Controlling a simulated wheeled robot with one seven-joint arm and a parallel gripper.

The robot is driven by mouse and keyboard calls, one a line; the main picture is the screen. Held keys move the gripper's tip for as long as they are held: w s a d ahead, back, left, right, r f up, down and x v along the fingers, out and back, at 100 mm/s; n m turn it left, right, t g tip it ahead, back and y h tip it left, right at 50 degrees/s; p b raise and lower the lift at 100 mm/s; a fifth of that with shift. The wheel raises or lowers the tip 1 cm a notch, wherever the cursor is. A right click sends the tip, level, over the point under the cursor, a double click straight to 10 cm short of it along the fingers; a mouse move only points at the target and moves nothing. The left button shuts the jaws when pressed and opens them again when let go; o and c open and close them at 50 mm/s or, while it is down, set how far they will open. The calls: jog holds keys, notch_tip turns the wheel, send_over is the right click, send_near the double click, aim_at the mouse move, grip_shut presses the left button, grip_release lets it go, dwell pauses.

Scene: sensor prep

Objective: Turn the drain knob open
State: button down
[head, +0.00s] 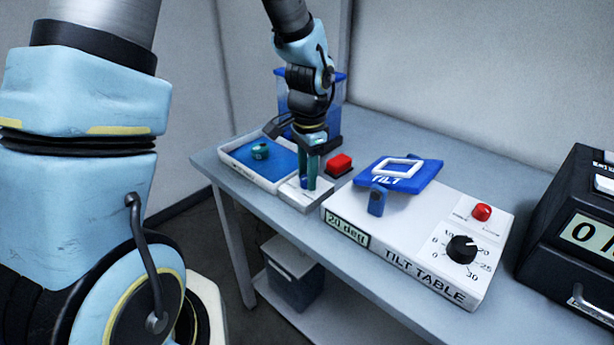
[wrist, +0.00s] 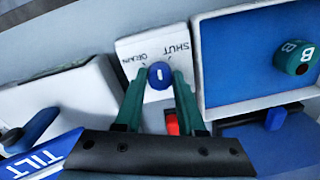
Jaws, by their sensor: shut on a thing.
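The blue drain knob (wrist: 160,75) stands on a small white block (wrist: 133,48) lettered DRAIN and SHUT in the wrist view. A short white mark shows on the knob's top; which label it points to I cannot tell. My gripper (wrist: 159,80) has its green fingers on both sides of the knob and is shut on it. In the head view my gripper (head: 309,184) comes down from above over the white block (head: 296,200), and the fingers hide most of the knob.
Left of the block is a white-rimmed tray (head: 236,174) with a blue floor and a green cylinder (head: 260,151). A red block (head: 338,164) lies close to my gripper. On the right are the tilt table (head: 405,251), its blue TILT plate (head: 420,170) and a black display box (head: 570,230).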

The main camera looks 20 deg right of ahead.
jog(key=n, duration=0.5)
jog(key=shift+n+b, duration=0.3)
jog(key=n, duration=0.4)
jog(key=shift+n, duration=0.4)
jog(key=c, duration=0.5)
grip_release()
notch_tip(320, 180, up, 11)
jog(key=b, duration=0.1)
jog(key=shift+d, duration=0.25)
jog(key=shift+s+f, duration=0.1)
